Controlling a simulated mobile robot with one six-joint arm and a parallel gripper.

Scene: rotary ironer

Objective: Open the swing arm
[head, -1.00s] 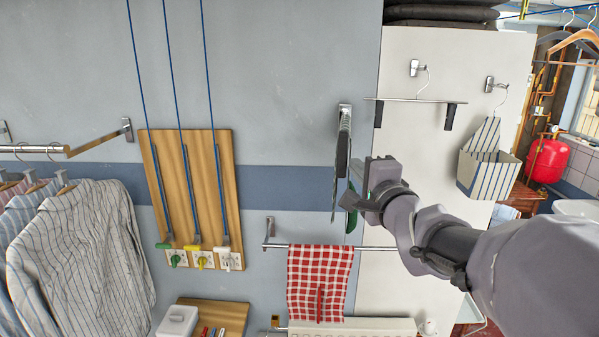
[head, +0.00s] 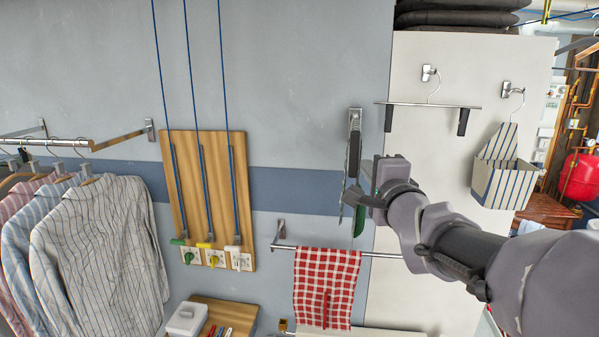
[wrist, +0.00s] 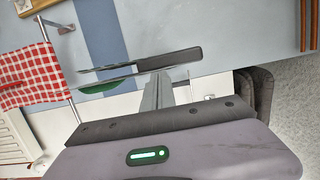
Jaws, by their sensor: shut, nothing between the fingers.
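My gripper (head: 368,182) is shut and empty. It is beside a narrow wall fitting (head: 354,122) with a chrome bracket and flat dark, grey and green pieces hanging from it, seen nearly edge-on. In the wrist view, the gripper fingers (wrist: 157,92) point at these pieces, including a long dark one (wrist: 170,60) and a green one (wrist: 98,88). Whether they touch cannot be told. No part is labelled as the swing arm. A chrome rail (head: 382,254) reaches out from a wall bracket below, with a red checked towel (head: 326,285) over it.
A wooden board (head: 207,195) with blue cords and coloured handles is on the wall to the left. Striped shirts (head: 90,255) hang at far left. A white panel (head: 430,70) with hooks and a striped basket (head: 503,180) is at right. The wall above is bare.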

